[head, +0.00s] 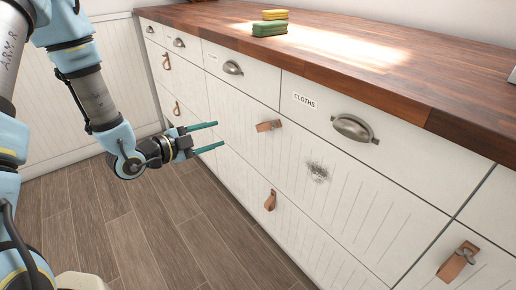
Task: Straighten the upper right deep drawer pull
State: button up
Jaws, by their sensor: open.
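The upper right deep drawer (330,195) has a white grooved front. Its brown leather pull (268,126) is turned sideways, lying nearly level across the front instead of hanging down. My gripper (220,135) is open and empty, its two teal fingers pointing right toward the drawer fronts. It is to the left of the pull in the picture and appears apart from it. Below, the lower deep drawer's leather pull (270,200) hangs down.
A wooden counter (380,75) overhangs shallow drawers with metal cup handles (355,128), one labelled CLOTHS. Sponges (270,27) lie on it. A dark smudge (318,172) marks the drawer front. Another leather pull (458,261) is at right. The plank floor (150,235) is clear.

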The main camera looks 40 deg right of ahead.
aim_at(268, 125)
jog(key=s+d, duration=0.1)
jog(key=d, duration=0.3)
jog(key=s+d+m+g+h, duration=0.1)
jog(key=s+d, duration=0.1)
jog(key=d, duration=0.2)
jog(key=s+d+f+m+g+h, duration=0.1)
jog(key=s+d, duration=0.1)
jog(key=d, duration=0.2)
jog(key=shift+d, duration=0.3)
grip_shut()
dwell(1.1)
